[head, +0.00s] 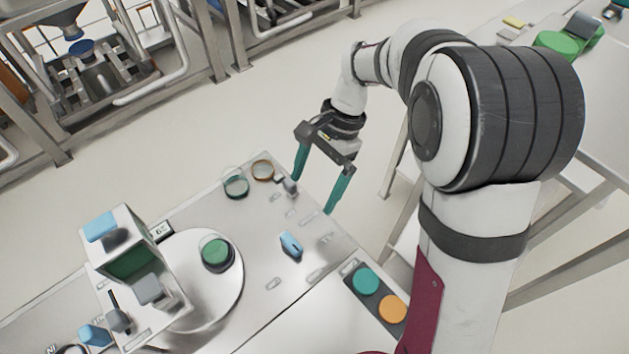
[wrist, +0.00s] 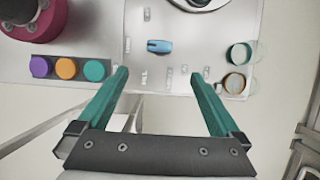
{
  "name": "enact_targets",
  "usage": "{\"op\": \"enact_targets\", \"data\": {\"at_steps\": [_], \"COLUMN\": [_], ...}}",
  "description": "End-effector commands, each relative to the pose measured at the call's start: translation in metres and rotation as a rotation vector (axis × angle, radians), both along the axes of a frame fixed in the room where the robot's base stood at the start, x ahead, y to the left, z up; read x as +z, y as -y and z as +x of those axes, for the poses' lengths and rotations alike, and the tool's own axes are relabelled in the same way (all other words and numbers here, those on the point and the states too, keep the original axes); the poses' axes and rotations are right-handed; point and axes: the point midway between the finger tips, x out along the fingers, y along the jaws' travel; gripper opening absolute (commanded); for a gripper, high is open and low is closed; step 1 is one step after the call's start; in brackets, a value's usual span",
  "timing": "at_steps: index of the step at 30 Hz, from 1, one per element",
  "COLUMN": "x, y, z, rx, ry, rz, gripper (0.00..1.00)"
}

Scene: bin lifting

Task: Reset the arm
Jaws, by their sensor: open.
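My gripper (head: 316,187) is open and empty. In the head view it hangs at the far right corner of the metal worktable (head: 318,262), with its two teal fingers spread apart. In the wrist view my gripper (wrist: 158,72) has nothing between its fingers. Beyond the fingertips lies a small blue object (wrist: 159,46) on the table. The same blue object also shows in the head view (head: 291,244).
A round metal plate with a green-topped round piece (head: 217,253) is at the left, beside a boxy machine (head: 128,250). Two small rings, one green (head: 236,185) and one brown (head: 262,170), are at the back edge. Teal and orange buttons (head: 379,295) are at the front.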

Motion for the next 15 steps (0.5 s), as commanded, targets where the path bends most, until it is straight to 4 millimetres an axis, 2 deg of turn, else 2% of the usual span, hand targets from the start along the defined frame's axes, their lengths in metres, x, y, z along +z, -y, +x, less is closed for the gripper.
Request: {"op": "enact_targets", "data": {"at_steps": [11,14,15], "x": [0.001,0.020,0.033], "y": [0.001,0.014,0.025], "z": [-0.001,-0.019,-0.035], "rx": [0.001,0.025,0.048], "ry": [0.002,0.043,0.075], "rz": [0.000,0.001,-0.001], "gripper": [1.00,1.00,1.00]}}
